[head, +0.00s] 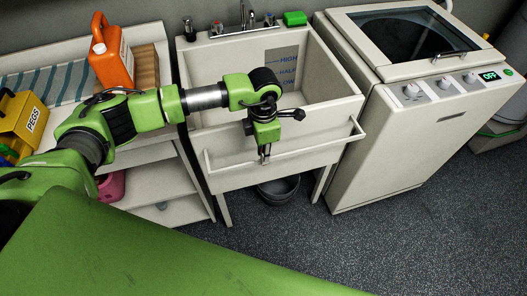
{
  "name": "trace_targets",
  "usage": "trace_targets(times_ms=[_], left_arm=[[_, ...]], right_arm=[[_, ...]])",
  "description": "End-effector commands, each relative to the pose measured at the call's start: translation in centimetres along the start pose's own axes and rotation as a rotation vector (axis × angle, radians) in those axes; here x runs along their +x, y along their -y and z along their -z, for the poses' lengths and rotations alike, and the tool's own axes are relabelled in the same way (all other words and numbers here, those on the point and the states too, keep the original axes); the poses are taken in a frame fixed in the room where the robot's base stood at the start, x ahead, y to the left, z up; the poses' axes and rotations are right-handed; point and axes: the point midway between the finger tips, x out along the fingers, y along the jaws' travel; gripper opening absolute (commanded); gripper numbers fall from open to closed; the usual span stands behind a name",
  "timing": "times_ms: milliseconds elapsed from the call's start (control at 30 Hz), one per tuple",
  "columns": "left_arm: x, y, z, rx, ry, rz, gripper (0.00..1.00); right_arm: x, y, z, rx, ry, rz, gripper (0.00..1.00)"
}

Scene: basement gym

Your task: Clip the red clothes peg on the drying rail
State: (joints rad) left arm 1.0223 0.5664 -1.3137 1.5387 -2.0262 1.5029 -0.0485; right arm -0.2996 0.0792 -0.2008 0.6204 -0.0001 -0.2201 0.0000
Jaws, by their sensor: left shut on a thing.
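My left gripper (265,154) points down in front of the sink, at the middle of the drying rail. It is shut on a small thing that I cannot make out. The pale drying rail (315,149) runs across the front of the sink. The fingertips overlap the rail in the picture; I cannot tell whether they touch it. I see no red clothes peg; if it is between the fingers, it is hidden or too small to tell. My right gripper is not in view.
A yellow box marked PEGS (28,122) and an orange jug (110,55) stand on the left shelf unit. The white sink (215,80) has a tap and a green sponge (295,18) behind. A washing machine (425,140) stands close at the right. A dark bucket (279,190) sits below.

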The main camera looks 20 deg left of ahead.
Motion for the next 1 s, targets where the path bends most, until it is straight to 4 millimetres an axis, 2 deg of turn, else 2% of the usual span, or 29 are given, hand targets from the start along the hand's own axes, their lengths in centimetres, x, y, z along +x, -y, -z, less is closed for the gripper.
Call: trace_targets(times_ms=[267,300,367,767,867,1000], left_arm=[[0.1,0.0,0.0,0.0,0.0,0.0,0.08],[0.1,0.0,0.0,0.0,0.0,0.0,0.22],[0.1,0.0,0.0,0.0,0.0,0.0,0.36],[-0.3,0.0,0.0,0.0,0.001,0.0,0.36],[-1.5,-0.1,-0.1,0.001,0.002,-0.002,0.36],[-4.3,-0.1,-0.2,0.001,0.005,-0.004,0.36]], right_arm=[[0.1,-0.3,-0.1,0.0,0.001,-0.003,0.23],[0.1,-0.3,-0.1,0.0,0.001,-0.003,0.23],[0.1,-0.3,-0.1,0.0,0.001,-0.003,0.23],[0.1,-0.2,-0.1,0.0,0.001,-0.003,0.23],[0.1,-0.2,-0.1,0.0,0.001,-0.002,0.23],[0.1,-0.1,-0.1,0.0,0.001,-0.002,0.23]])
